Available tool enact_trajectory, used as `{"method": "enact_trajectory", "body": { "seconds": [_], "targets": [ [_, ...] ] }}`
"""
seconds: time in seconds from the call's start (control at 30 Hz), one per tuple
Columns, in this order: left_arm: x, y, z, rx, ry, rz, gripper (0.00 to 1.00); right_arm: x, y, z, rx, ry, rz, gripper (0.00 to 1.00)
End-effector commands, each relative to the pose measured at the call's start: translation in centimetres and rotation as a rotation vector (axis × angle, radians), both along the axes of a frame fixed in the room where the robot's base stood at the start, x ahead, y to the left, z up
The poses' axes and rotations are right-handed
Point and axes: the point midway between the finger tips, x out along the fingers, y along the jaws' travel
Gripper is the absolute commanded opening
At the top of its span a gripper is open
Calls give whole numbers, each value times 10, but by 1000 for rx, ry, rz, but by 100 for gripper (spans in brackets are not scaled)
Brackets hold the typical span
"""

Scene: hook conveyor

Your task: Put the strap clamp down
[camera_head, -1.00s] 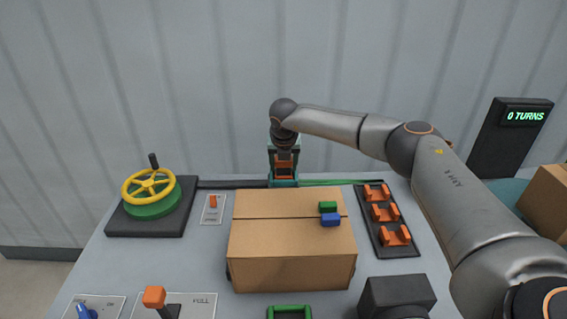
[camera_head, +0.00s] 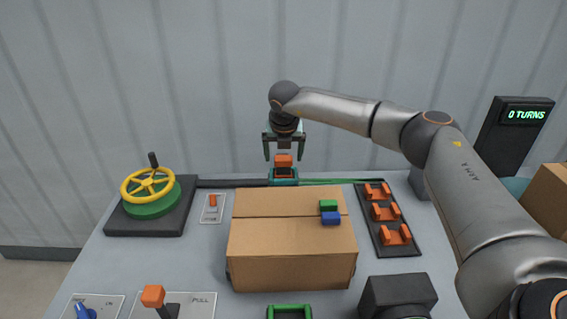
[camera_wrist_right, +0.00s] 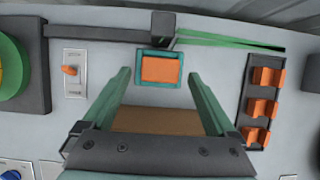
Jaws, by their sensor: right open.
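The orange strap clamp (camera_head: 284,160) sits in a teal-rimmed holder (camera_head: 284,176) on the table behind the cardboard box. In the right wrist view the clamp (camera_wrist_right: 161,69) lies inside the teal rim (camera_wrist_right: 142,80). My right gripper (camera_head: 284,156) is open above the clamp, its fingers apart on either side and not touching it. In the right wrist view the open fingers (camera_wrist_right: 158,84) point toward the holder with nothing between them. My left gripper is not in view.
The cardboard box (camera_head: 290,262) fills the middle, with green and blue blocks (camera_head: 330,219) on top. Several orange clamps sit on a dark rack (camera_head: 405,245) at right. A yellow handwheel (camera_head: 148,186) stands left. A green strap (camera_head: 335,182) runs along the back.

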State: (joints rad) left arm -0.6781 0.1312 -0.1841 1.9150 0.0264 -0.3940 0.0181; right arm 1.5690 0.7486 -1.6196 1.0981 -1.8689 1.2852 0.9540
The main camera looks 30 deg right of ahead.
Motion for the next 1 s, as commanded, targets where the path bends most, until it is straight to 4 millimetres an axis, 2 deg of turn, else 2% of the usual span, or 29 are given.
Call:
{"method": "enact_trajectory", "body": {
  "seconds": [0.2,0.4,0.6,1.0],
  "targets": [
    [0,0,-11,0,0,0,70,-15,9,43,0,-5,1,92],
    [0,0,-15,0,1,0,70,-24,14,65,-1,-1,1,92],
    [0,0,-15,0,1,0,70,-26,15,71,-1,0,0,92],
    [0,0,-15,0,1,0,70,-25,15,71,-1,1,1,92]
  ]
}}
